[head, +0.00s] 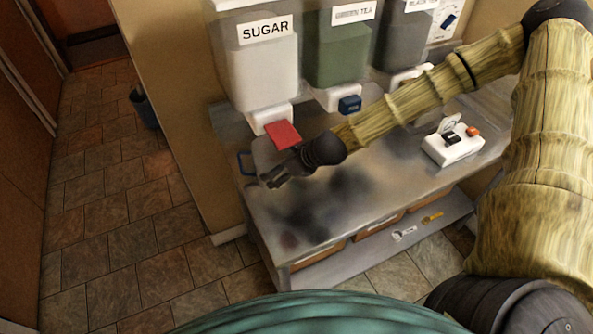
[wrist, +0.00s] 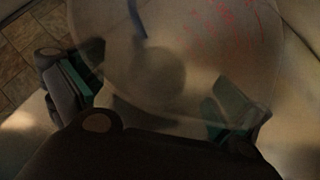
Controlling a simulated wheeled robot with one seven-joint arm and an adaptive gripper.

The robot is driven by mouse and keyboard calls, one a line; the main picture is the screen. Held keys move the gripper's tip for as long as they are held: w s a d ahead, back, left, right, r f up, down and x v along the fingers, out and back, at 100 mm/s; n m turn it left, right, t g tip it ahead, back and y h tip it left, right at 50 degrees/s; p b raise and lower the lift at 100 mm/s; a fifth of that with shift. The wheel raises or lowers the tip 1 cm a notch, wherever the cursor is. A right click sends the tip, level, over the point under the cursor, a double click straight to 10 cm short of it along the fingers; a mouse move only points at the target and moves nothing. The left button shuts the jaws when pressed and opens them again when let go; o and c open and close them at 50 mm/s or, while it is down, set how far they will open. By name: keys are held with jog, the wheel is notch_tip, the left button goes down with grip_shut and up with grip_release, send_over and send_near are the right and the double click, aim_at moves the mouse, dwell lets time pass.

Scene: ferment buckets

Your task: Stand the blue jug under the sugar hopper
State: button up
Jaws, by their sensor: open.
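The sugar hopper (head: 262,72) is a white bin labelled SUGAR on the wall, with a pale spout (head: 270,114) below and a red flap (head: 282,135) in front. The blue jug is a clear vessel with a blue handle (head: 243,162), standing on the counter below the spout, partly hidden by the flap and my gripper. In the wrist view the see-through jug (wrist: 165,75) fills the space between my fingers, with red marks on its wall. My gripper (head: 273,179) is open, its fingers (wrist: 155,98) on either side of the jug. I cannot tell whether they touch it.
A green tea hopper (head: 340,55) with a blue lever and a dark hopper (head: 402,42) hang to the right. A white box with buttons (head: 453,146) sits on the metal counter (head: 375,190). The counter's front middle is clear. A dark bin (head: 146,108) stands on the floor.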

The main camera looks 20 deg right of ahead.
jog(key=s+d+r+b, duration=0.1)
jog(key=s+d+r, duration=0.2)
jog(key=s+d, duration=0.6)
jog(key=shift+s+r, duration=0.25)
jog(key=shift+s, duration=1.45)
dwell(1.3)
